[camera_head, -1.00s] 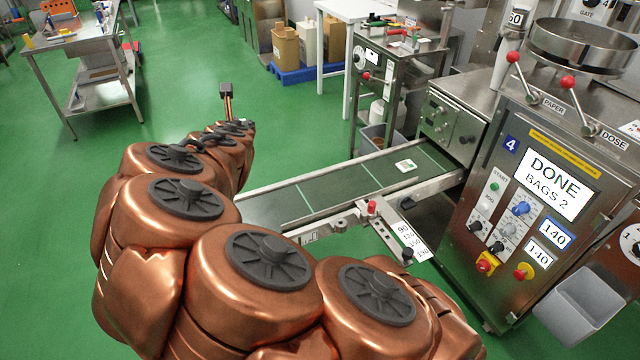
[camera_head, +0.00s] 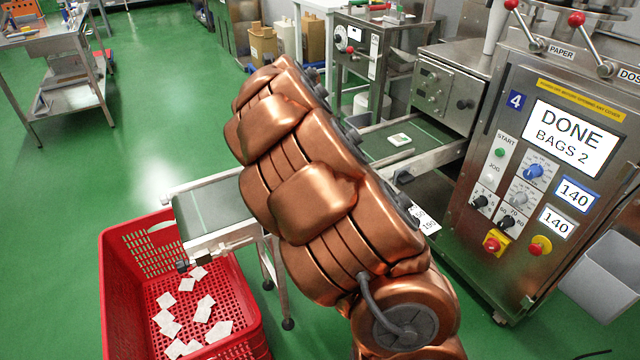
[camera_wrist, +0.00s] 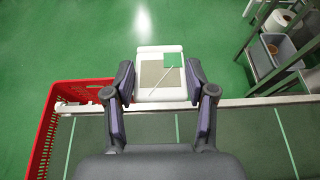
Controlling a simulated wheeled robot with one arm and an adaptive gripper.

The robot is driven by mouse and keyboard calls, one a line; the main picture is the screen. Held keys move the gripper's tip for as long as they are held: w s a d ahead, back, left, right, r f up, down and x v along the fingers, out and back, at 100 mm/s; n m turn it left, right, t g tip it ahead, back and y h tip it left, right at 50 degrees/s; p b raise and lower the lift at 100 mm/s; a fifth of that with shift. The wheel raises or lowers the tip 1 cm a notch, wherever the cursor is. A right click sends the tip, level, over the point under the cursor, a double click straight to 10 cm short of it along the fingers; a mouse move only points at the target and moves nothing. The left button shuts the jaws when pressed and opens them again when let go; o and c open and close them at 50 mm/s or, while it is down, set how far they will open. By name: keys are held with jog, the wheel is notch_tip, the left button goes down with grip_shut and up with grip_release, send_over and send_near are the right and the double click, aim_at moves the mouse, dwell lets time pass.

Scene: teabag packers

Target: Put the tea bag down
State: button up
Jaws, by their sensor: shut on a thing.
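A tea bag (camera_wrist: 160,75) shows in the wrist view as a flat white packet with a grey middle, a string and a green tag. My gripper (camera_wrist: 159,78) is shut on its left and right sides. It holds the bag over the far rail of the green conveyor belt (camera_wrist: 235,135), close to the crate end. I cannot tell its height above the belt. In the head view my arm hides the gripper and the held bag. Another tea bag (camera_head: 399,140) lies on the belt near the machine.
A red crate (camera_head: 110,290) with several white bags stands at the belt's left end, and its edge also shows in the wrist view (camera_wrist: 45,130). The packing machine (camera_head: 520,190) at right reads "DONE BAGS 2". Green floor (camera_head: 60,200) is open at left.

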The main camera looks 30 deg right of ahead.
jog(key=s+d+f+b, duration=0.3)
jog(key=d+f+b, duration=0.15)
jog(key=d, duration=0.35)
jog(key=s+d+f+b, duration=0.4)
jog(key=d+b, duration=0.1)
jog(key=d, duration=0.4)
jog(key=s+d+f+b, duration=0.3)
jog(key=d+f+b, duration=0.15)
jog(key=d, duration=0.35)
notch_tip(320, 180, down, 5)
jog(key=b, duration=0.2)
jog(key=shift+s+d+b, duration=0.1)
jog(key=shift+b, duration=0.3)
jog(key=shift+f+b, duration=0.75)
jog(key=shift+f, duration=1.2)
jog(key=shift+f, duration=0.15)
jog(key=o, duration=0.7)
jog(key=shift+c, duration=0.2)
